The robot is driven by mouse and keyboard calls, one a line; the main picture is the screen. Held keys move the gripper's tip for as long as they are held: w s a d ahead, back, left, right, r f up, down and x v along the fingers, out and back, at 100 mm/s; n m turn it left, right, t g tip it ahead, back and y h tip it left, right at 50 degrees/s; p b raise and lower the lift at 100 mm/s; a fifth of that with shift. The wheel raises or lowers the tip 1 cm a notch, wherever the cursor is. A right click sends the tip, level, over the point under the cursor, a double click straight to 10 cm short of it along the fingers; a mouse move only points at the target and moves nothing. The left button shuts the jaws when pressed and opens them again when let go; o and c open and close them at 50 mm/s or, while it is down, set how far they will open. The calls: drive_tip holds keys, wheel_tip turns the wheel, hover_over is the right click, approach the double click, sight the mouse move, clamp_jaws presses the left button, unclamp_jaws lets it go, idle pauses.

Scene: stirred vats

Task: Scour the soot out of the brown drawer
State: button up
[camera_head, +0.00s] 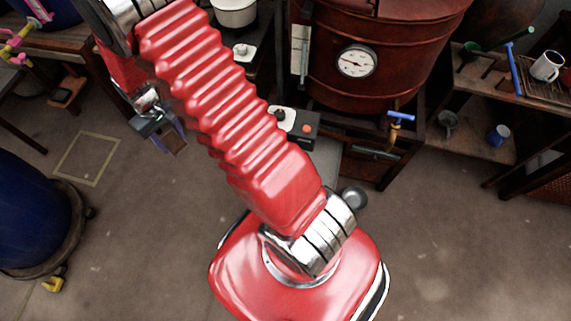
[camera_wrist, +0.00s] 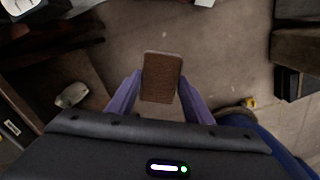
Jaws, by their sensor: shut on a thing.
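My gripper (camera_wrist: 160,88) has purple fingers, shut on the two sides of a brown, rough-looking scouring pad (camera_wrist: 162,72). The pad sticks out past the fingertips, held above the floor. I cannot tell whether this is the brown drawer. No soot can be made out.
A red-brown vat (camera_head: 345,50) with a round gauge stands at the back. A shelf bench with a white mug (camera_head: 546,66) is at the right. A blue barrel (camera_head: 30,215) on a wheeled base stands at the left. The floor (camera_head: 130,230) between is clear.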

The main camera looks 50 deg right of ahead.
drive_tip(key=shift+a, duration=0.25)
drive_tip(key=s+d+f+m, duration=0.6)
drive_tip(key=s+d+f, duration=0.6)
drive_tip(key=d+f, duration=0.2)
drive_tip(key=s+d+f+m, duration=0.7)
drive_tip(key=s+d+f, duration=0.5)
drive_tip(key=d+f, duration=0.2)
wheel_tip(320, 180, down, 3)
drive_tip(key=shift+s+r, duration=0.1)
drive_tip(key=shift+s, duration=0.1)
